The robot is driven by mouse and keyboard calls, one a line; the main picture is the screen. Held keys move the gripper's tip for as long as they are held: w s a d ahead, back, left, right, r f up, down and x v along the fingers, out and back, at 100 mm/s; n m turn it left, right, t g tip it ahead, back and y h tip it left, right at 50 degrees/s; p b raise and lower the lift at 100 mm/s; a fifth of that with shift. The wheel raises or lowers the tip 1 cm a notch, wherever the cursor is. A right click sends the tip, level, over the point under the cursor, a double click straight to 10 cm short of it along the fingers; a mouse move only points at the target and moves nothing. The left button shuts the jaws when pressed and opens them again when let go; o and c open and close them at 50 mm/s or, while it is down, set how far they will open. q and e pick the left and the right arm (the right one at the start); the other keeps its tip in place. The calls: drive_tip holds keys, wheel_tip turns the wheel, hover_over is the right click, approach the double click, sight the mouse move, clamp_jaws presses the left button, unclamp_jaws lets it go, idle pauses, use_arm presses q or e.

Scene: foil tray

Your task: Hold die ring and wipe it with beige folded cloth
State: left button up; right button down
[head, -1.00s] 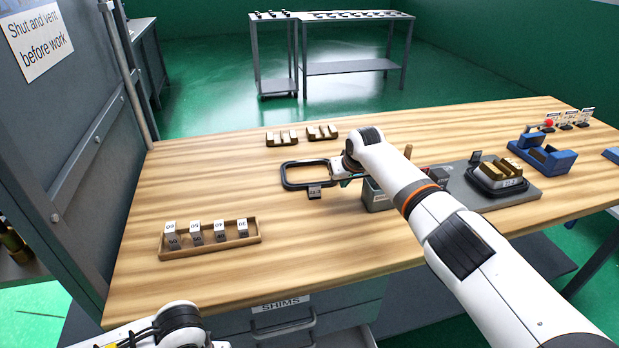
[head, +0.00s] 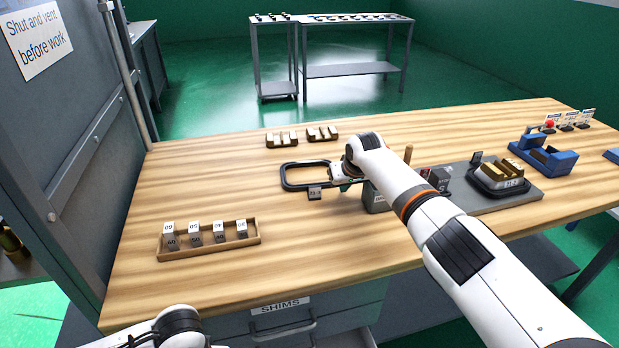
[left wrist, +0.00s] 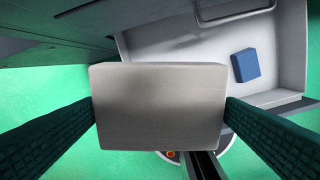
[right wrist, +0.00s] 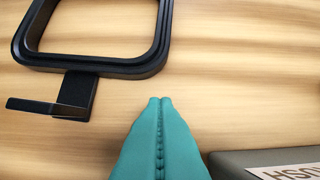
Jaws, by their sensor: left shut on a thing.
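The die ring, a black rounded-rectangular frame (head: 284,180) with a tagged tab, lies flat on the wooden bench. It also shows at the upper left of the right wrist view (right wrist: 95,61). My right gripper (right wrist: 160,99) has its teal fingertips together with nothing between them, beside the ring's tab end and apart from it. In the head view it (head: 346,185) is partly hidden by its own arm. My left gripper (left wrist: 158,112) is shut on a flat beige-grey block, which looks like the beige folded cloth (left wrist: 158,100). The head view cuts off that gripper.
Below the left gripper is an open drawer (left wrist: 290,55) with a blue block (left wrist: 245,65). A wooden shim tray (head: 210,248) stands front left. A grey box (head: 374,198) is beside the right gripper. A grey plate (head: 455,200) bears another black ring with brass pieces (head: 505,168).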

use_arm(q)
wheel_tip(320, 180, up, 6)
drive_tip(key=p, duration=0.5)
drive_tip(key=shift+f, duration=0.25)
use_arm(e)
wheel_tip(320, 180, up, 6)
drive_tip(key=shift+r, duration=0.1)
use_arm(q)
drive_tip(key=shift+p, duration=0.3)
drive_tip(key=shift+r, duration=0.3)
drive_tip(key=shift+f, duration=0.35)
use_arm(e)
drive_tip(key=v, duration=1.1)
drive_tip(key=shift+s+r, duration=0.3)
